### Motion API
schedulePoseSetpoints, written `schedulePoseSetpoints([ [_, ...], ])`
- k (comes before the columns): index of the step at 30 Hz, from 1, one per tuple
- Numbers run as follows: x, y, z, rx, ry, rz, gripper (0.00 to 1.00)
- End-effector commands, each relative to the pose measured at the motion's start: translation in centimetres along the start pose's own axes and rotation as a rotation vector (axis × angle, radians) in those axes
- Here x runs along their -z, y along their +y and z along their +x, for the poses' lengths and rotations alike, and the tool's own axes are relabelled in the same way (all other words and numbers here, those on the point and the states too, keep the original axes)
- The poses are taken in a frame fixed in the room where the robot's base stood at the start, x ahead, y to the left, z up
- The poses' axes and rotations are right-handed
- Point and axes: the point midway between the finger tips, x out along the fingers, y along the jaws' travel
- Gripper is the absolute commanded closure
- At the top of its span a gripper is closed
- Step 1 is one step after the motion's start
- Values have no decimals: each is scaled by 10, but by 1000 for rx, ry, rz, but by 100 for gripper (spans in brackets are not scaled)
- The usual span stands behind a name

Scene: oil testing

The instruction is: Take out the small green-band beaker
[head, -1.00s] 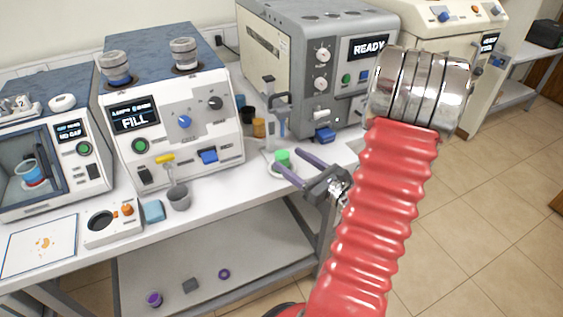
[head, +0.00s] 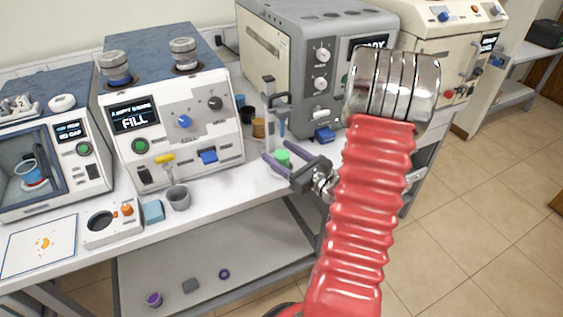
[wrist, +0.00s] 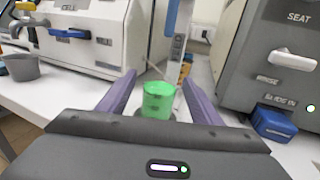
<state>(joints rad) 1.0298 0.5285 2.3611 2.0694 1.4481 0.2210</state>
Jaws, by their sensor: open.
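The small green-band beaker (head: 283,157) stands on a small stand with a white base and an upright post (head: 270,103) on the bench. It also shows in the wrist view (wrist: 158,99), bright green, upright and between the finger lines. My gripper (head: 294,158) is open, with its two purple fingers reaching toward the beaker from the front right. In the wrist view one finger (wrist: 119,92) is left of the beaker and the other (wrist: 199,98) is right of it, with gaps on both sides. The beaker's lower part is partly hidden by my gripper body.
A machine reading FILL (head: 180,110) stands left of the stand, with a grey cup (head: 178,198) before it. A large grey machine (head: 325,75) stands behind, with a blue block (head: 324,134) at its base. A blue pad (head: 153,211) lies on the bench's front.

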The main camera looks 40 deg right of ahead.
Motion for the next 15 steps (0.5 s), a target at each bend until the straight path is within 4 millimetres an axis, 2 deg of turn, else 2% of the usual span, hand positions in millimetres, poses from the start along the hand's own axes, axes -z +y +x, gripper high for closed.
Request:
schedulePoseSetpoints([
  [8, 0, 0, 0, 0, 0, 0, 41],
  [15, 0, 0, 0, 0, 0, 0, 57],
])
